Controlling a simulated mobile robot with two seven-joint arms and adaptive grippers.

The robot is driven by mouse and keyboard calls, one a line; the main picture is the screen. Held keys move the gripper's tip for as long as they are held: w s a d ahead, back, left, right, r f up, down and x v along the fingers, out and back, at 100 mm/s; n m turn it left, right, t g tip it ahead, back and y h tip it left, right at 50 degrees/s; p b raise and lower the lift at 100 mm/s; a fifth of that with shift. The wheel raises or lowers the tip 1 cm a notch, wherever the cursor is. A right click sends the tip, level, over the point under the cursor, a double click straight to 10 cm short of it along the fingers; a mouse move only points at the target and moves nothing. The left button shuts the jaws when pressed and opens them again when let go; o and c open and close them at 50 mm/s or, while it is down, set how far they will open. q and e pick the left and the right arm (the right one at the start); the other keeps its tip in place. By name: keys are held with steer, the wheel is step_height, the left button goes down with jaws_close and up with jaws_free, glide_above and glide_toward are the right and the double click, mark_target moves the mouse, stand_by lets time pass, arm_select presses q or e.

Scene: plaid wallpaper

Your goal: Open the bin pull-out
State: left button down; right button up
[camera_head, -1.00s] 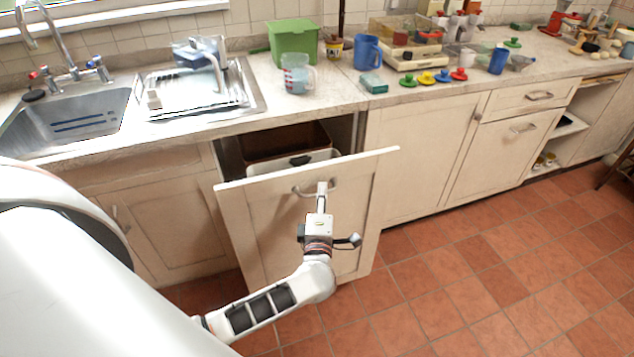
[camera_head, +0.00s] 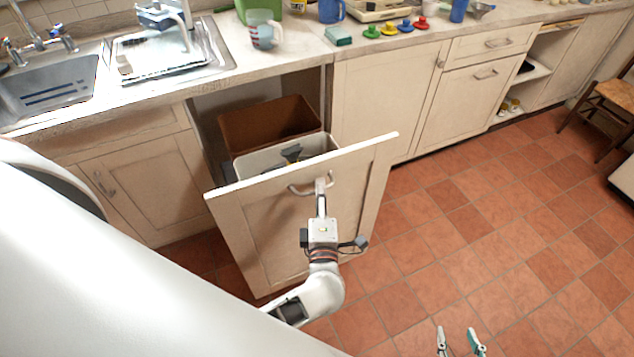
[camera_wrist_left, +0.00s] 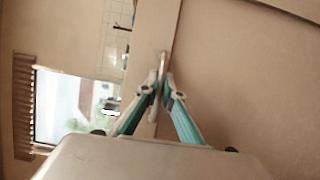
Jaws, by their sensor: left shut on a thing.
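The bin pull-out's cream front panel (camera_head: 275,232) stands well out from the cabinet. A brown bin (camera_head: 262,122) and a white bin (camera_head: 250,163) show behind it, with something dark in the white one. My left gripper (camera_head: 321,186) is shut on the metal handle (camera_head: 297,191) near the panel's top. In the left wrist view, the fingertips (camera_wrist_left: 160,92) meet at the handle (camera_wrist_left: 163,62). My right gripper (camera_head: 461,342) shows at the bottom edge, its two fingers apart and empty, over the floor.
The counter holds a sink (camera_head: 48,88), a dish rack (camera_head: 160,52), a measuring jug (camera_head: 263,30) and several small items. The tiled floor (camera_head: 470,240) right of the panel is clear. A wooden chair (camera_head: 612,100) stands at far right.

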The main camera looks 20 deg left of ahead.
arm_select(q)
steer(key=shift+s, duration=0.1)
arm_select(e)
steer(key=shift+f, duration=0.15)
arm_select(q)
steer(key=c, duration=2.2)
jaws_free()
arm_select(e)
steer(key=shift+d, duration=0.1)
